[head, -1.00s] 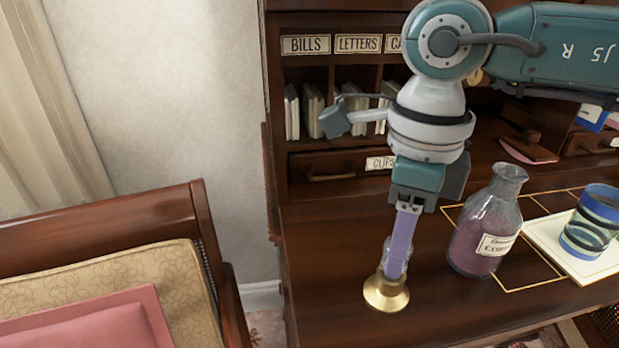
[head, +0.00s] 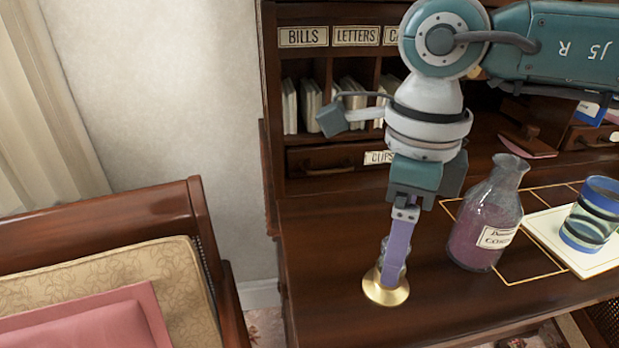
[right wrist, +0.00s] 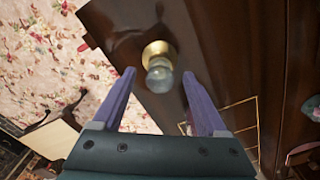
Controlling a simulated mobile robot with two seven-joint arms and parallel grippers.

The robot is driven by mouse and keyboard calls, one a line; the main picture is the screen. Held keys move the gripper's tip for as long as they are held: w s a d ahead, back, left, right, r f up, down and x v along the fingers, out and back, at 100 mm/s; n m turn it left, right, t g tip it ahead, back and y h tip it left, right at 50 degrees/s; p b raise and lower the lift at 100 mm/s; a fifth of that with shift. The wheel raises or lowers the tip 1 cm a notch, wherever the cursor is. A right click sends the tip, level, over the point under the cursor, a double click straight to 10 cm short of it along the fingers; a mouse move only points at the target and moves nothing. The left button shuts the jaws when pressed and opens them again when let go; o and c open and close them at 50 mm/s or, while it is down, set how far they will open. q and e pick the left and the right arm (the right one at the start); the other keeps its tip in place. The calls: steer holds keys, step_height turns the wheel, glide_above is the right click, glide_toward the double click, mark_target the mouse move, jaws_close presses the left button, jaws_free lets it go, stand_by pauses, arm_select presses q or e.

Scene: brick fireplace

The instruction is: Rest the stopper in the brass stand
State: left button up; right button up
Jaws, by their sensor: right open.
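The brass stand (head: 385,290) stands on the dark wooden desk near its left front corner; it also shows in the right wrist view (right wrist: 157,49). The clear glass stopper (right wrist: 160,76) sits upright in the stand, its rounded top toward the wrist camera. In the head view the stopper (head: 404,268) is mostly hidden behind a purple finger. My right gripper (head: 393,278) points down over the stand. In the right wrist view my right gripper (right wrist: 159,74) is open, its fingertips on either side of the stopper with gaps showing. My left gripper is out of view.
A glass bottle with purple contents (head: 487,220) stands to the right of the stand. A striped glass (head: 592,215) stands on a white tile (head: 541,228) farther right. Labelled pigeonholes (head: 330,70) rise behind. A cushioned chair (head: 120,235) is left of the desk.

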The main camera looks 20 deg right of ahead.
step_height(320, 180, up, 9)
steer(key=shift+r+b, duration=0.1)
steer(key=shift+b, duration=0.8)
steer(key=shift+r, duration=0.35)
steer(key=shift+s, duration=0.1)
